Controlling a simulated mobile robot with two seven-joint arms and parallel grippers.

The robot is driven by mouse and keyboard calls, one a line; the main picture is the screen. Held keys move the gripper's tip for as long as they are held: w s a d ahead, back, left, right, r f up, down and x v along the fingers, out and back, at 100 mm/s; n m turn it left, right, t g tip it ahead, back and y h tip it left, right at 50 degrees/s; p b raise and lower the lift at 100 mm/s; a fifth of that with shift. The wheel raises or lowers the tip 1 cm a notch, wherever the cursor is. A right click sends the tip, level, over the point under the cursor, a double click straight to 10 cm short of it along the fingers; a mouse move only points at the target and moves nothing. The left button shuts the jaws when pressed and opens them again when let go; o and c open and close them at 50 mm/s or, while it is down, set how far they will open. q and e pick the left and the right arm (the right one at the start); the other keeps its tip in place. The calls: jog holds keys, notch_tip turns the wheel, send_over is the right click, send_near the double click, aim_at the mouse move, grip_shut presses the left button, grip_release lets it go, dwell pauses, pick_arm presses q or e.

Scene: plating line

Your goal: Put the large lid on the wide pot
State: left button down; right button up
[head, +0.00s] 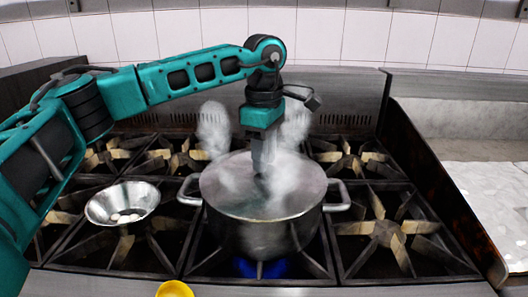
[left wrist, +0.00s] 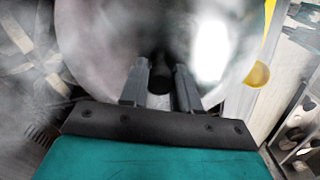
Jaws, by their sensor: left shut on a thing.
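The wide pot (head: 235,238) is a dark metal pot with two side handles, standing on the middle front burner. The large lid (head: 300,197) is a round metal disc at the level of the pot's rim, seemingly covering its mouth. Steam blurs the edge, so I cannot tell whether it is fully seated. My left gripper (head: 263,170) points down over the pot's middle. In the left wrist view, its fingers (left wrist: 159,76) are shut on the lid's dark knob (left wrist: 160,62), with the lid (left wrist: 95,45) beneath. My right gripper is out of view.
A blue flame (head: 260,267) burns under the pot. A metal bowl (head: 104,207) with small pale pieces stands on the left burner. A yellow object (head: 174,289) lies at the front edge. The right burners (head: 391,234) are empty.

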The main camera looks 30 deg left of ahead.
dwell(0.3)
pick_arm(q)
jog(key=c, duration=0.8)
grip_release()
jog(key=shift+o, duration=0.6)
jog(key=shift+f, duration=0.1)
jog(key=o, duration=0.4)
jog(key=shift+r, duration=0.2)
jog(key=shift+r+p, duration=1.25)
jog(key=shift+r, duration=0.2)
jog(key=shift+r+p, duration=0.5)
jog(key=shift+r, duration=1.95)
